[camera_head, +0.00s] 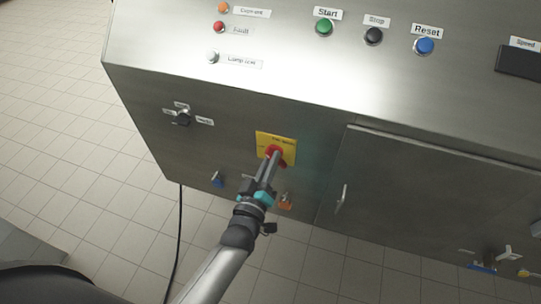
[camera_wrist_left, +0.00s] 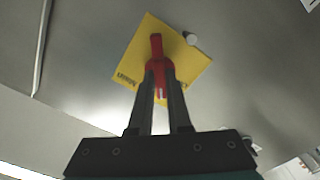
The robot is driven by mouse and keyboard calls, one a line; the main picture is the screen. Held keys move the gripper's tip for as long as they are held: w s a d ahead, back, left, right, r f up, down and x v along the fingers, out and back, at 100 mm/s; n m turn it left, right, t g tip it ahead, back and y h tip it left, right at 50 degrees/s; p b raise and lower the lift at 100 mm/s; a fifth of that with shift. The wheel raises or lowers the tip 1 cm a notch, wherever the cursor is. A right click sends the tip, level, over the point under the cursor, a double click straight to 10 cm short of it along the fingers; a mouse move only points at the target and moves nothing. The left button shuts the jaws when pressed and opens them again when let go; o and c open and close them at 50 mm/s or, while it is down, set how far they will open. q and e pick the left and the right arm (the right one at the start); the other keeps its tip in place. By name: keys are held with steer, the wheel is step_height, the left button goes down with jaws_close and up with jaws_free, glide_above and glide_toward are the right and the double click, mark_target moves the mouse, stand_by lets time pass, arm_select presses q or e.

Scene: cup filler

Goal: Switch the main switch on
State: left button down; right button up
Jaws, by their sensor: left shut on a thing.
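The main switch is a red rotary handle (camera_head: 274,153) on a yellow plate (camera_head: 289,144), on the front face of the steel machine. My left gripper (camera_head: 272,160) reaches it from below and in front, shut on the red handle. In the left wrist view, the red handle (camera_wrist_left: 156,47) sits between the two dark fingers (camera_wrist_left: 160,80), over the yellow plate (camera_wrist_left: 190,62), which looks tilted there. The fingers hide part of the handle and the plate's lettering. My right gripper is not in view.
Above are a green Start button (camera_head: 324,27), a black Stop button (camera_head: 373,36) and a blue Reset button (camera_head: 424,46). A selector switch (camera_head: 183,118) is to the left. A cabinet door handle (camera_head: 341,198) is to the right. Tiled floor (camera_head: 60,130) lies open at left.

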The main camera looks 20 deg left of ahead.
arm_select(q)
steer(key=shift+m+p, duration=1.3)
steer(key=shift+m, duration=2.5)
steer(key=c, duration=0.9)
jaws_free()
steer(key=shift+o, duration=0.2)
steer(key=shift+s, duration=0.1)
steer(key=s+p, duration=0.1)
steer(key=s, duration=1.4)
steer(key=shift+a, duration=0.25)
